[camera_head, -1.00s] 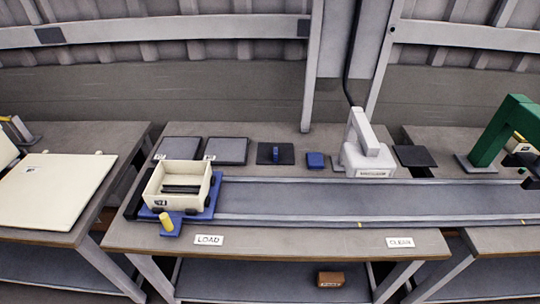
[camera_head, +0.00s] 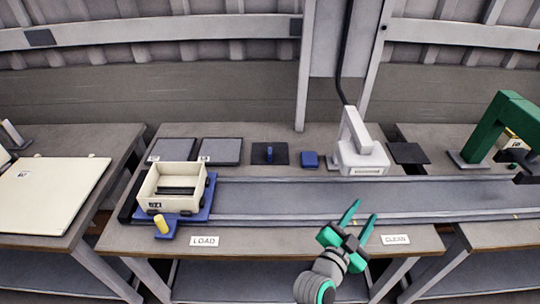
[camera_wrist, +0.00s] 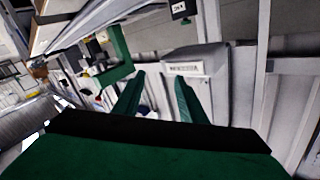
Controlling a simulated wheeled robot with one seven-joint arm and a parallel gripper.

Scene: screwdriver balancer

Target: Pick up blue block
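The blue block (camera_head: 310,160) sits on the table behind the conveyor track, left of the white machine. I cannot make out the blue block for certain in the wrist view.
The conveyor track (camera_head: 270,197) runs across the table between my gripper and the block. A cream box (camera_head: 172,205) on a blue carriage stands at its left end. The white machine (camera_head: 358,150) stands close right of the block. A green arch (camera_head: 490,130) is far right.

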